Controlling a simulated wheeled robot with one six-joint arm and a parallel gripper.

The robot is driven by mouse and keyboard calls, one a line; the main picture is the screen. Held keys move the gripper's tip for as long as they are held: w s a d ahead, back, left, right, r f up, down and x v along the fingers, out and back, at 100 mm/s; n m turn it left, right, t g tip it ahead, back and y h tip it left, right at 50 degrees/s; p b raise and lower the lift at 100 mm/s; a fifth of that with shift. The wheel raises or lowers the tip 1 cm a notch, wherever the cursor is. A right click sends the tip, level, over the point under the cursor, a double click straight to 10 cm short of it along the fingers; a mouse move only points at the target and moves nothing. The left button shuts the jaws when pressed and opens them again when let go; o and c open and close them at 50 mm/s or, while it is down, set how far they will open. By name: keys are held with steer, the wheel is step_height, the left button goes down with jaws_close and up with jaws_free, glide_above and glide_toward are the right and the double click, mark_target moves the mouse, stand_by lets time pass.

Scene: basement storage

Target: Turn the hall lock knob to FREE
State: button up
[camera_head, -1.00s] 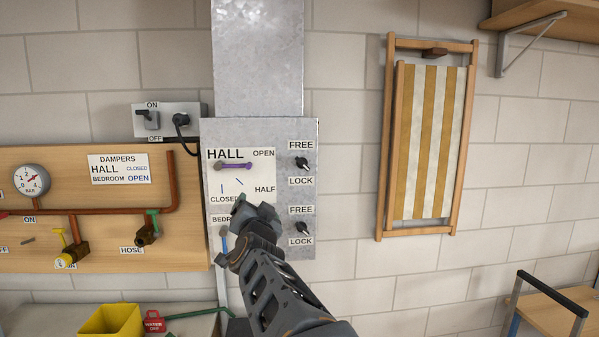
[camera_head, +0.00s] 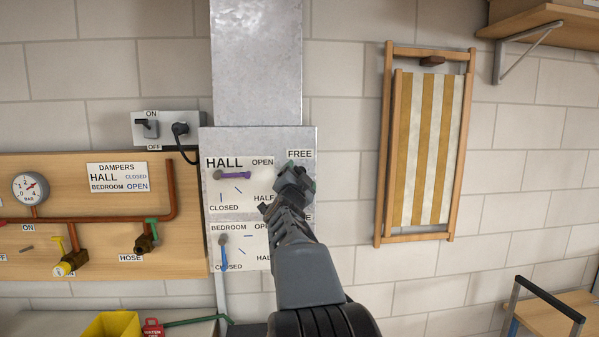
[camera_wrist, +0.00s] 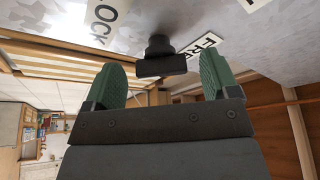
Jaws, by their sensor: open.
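The hall damper panel (camera_head: 212,200) carries a purple lever (camera_head: 236,175) lying level, toward OPEN. The upper FREE label (camera_head: 300,154) shows just above my gripper (camera_head: 293,178), which hides the hall lock knob in the head view. In the wrist view, a black knob (camera_wrist: 160,58) stands out from the metal panel between a LOCK label (camera_wrist: 103,20) and a partly hidden FREE label (camera_wrist: 203,46). My open gripper's green fingertips (camera_wrist: 163,75) are on either side of the knob, with gaps; I see no contact. Which way the knob points is unclear.
Below, the bedroom blue lever (camera_head: 223,251) hangs toward CLOSED; the lower lock knob is hidden behind my arm. The DAMPERS card (camera_head: 118,177) reads HALL CLOSED, BEDROOM OPEN. A switch and plug box (camera_head: 165,128) is left; a folded deck chair (camera_head: 382,150) hangs right.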

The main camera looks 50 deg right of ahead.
steer(key=shift+x, duration=1)
steer(key=c, duration=0.9)
